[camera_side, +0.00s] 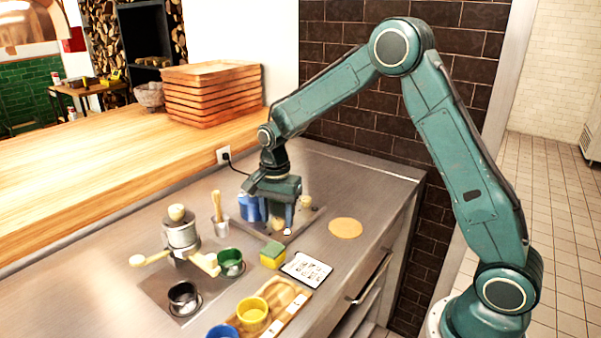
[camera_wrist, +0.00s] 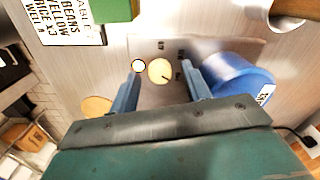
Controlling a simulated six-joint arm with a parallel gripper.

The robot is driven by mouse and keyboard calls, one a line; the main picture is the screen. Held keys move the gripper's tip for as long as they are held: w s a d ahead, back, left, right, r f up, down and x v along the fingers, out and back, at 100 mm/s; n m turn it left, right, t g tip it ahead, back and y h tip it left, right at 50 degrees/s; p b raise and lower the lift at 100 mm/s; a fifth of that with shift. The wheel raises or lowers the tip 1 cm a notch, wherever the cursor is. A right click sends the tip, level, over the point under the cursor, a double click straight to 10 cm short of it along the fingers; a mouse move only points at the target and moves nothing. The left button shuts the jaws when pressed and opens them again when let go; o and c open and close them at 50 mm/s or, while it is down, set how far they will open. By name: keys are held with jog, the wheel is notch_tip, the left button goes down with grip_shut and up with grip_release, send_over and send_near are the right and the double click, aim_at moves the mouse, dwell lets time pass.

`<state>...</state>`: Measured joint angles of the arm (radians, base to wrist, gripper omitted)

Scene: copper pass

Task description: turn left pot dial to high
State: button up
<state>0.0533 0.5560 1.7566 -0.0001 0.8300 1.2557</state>
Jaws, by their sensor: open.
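My gripper (camera_wrist: 161,67) points down at the burner plate (camera_wrist: 150,95), jaws open. In the wrist view a round cream dial (camera_wrist: 160,71) with a short dark pointer mark lies between the fingertips, with a gap on the right. Small dark labels, too blurred to read, are printed around it. A small white disc with a dark rim (camera_wrist: 138,66) is beside the left fingertip. A blue pot (camera_wrist: 238,82) stands close to the right finger. In the side view my gripper (camera_side: 278,211) is beside the blue pot (camera_side: 249,208) and largely hides the dial area.
A green-and-yellow sponge (camera_side: 272,255), a printed card (camera_side: 306,269) and a tan disc (camera_side: 345,228) lie near the plate. A brush in a metal cup (camera_side: 220,229), a green cup (camera_side: 230,263) and a metal press (camera_side: 181,237) stand left.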

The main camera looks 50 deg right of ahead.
aim_at(277, 220)
notch_tip(277, 220, up, 13)
dwell(0.6)
jog(key=s+a+r+n+t, duration=0.15)
jog(key=s+r+n, duration=0.25)
jog(key=s, duration=0.4)
jog(key=s+r+n+t, duration=0.2)
jog(key=s+r+n, duration=0.2)
jog(key=s, duration=0.3)
jog(key=s+a+f+n+t, duration=0.1)
jog(key=s+n, duration=0.6)
jog(key=s, duration=0.7)
notch_tip(277, 220, down, 2)
jog(key=shift+f+t, duration=0.1)
jog(key=shift+t, duration=0.45)
